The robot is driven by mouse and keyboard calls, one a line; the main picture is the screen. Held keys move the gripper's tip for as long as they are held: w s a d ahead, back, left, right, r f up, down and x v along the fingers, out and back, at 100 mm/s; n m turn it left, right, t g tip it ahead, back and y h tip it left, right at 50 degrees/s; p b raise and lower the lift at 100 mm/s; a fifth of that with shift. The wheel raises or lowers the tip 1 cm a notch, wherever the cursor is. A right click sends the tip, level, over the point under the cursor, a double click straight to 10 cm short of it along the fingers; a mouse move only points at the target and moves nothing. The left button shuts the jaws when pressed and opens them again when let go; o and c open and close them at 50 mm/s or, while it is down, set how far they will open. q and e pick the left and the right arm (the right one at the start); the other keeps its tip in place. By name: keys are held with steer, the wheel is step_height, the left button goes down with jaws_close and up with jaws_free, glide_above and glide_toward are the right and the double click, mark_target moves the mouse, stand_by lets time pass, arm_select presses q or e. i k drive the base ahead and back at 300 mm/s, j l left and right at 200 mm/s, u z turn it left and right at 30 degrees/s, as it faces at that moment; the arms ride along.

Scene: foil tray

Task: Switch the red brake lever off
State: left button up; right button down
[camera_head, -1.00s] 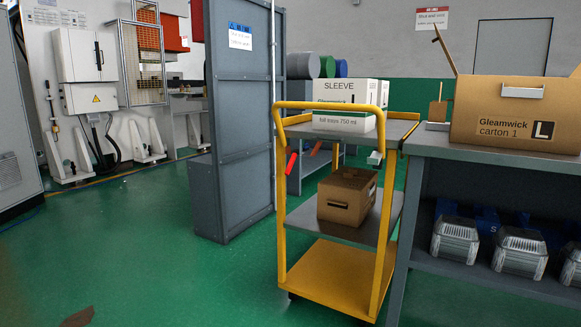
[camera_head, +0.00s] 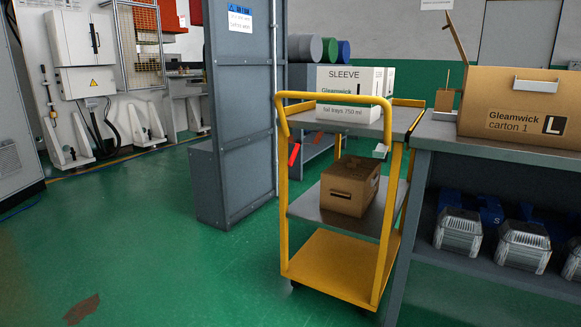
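The red brake lever (camera_head: 294,154) is on the left upright of the yellow trolley (camera_head: 282,200), a little below the push handle. It hangs at a slant. A pale grey part (camera_head: 381,150) sits at about the same height by the right upright. Neither of my grippers shows in the head view.
The trolley carries a white SLEEVE box (camera_head: 350,78) on top and a brown carton (camera_head: 349,187) on its middle shelf. A workbench (camera_head: 450,138) with an open Gleamwick carton (camera_head: 510,85) adjoins it on the right. A grey door panel (camera_head: 240,120) stands behind left. The green floor (camera_head: 180,265) in front is clear.

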mark_target(299, 143)
steer(key=i+j, duration=0.2)
steer(key=i, duration=0.5)
steer(key=i+j+u, duration=0.1)
steer(key=i, duration=0.6)
steer(key=i+j, duration=0.2)
steer(key=i, duration=0.5)
